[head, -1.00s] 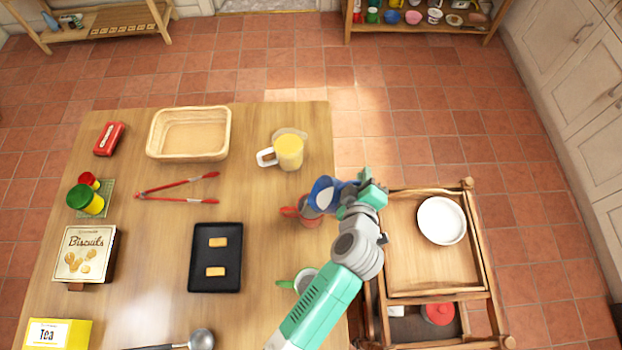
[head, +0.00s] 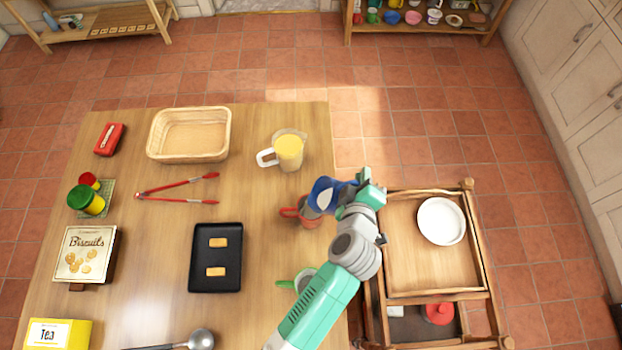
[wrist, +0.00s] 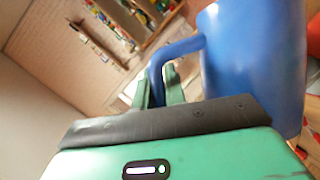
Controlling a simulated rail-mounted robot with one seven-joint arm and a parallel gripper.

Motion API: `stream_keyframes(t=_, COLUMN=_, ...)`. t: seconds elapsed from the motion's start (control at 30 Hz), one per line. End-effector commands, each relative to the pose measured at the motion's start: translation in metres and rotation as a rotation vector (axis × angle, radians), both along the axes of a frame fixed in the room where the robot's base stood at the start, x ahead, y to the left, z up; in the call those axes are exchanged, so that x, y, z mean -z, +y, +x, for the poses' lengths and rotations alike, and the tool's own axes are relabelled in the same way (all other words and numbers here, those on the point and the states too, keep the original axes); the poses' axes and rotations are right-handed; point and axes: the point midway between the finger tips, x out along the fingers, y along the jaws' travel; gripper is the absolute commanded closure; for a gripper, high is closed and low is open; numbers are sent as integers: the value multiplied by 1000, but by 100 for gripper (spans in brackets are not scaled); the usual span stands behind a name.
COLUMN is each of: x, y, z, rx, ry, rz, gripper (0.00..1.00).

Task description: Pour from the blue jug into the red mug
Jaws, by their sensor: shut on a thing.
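My gripper (head: 362,189) is shut on the handle of the blue jug (head: 323,190), above the right edge of the table. The wrist view shows the jug (wrist: 258,65) large at the right, with the gripper fingers (wrist: 160,88) around its handle. The jug is tilted with its mouth toward the left, and something white shows inside. The red mug (head: 290,212) stands on the table just below and left of the jug, its handle to the left. The jug partly hides the mug, so I cannot see its contents or any stream.
A green-handled mug (head: 287,284) stands close to my arm. Tongs (head: 180,190), a black tray (head: 238,258) and a basket (head: 226,135) lie to the left. A wooden trolley (head: 478,250) with a white plate (head: 441,221) is at the right.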

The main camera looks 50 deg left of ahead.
Motion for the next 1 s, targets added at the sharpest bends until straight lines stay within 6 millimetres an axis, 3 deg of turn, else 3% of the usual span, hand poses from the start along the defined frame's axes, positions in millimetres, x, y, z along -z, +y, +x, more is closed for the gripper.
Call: stream_keyframes(t=1.0, x=-6, y=3, z=-3, rx=-1, ry=-30, rz=-23, gripper=100)
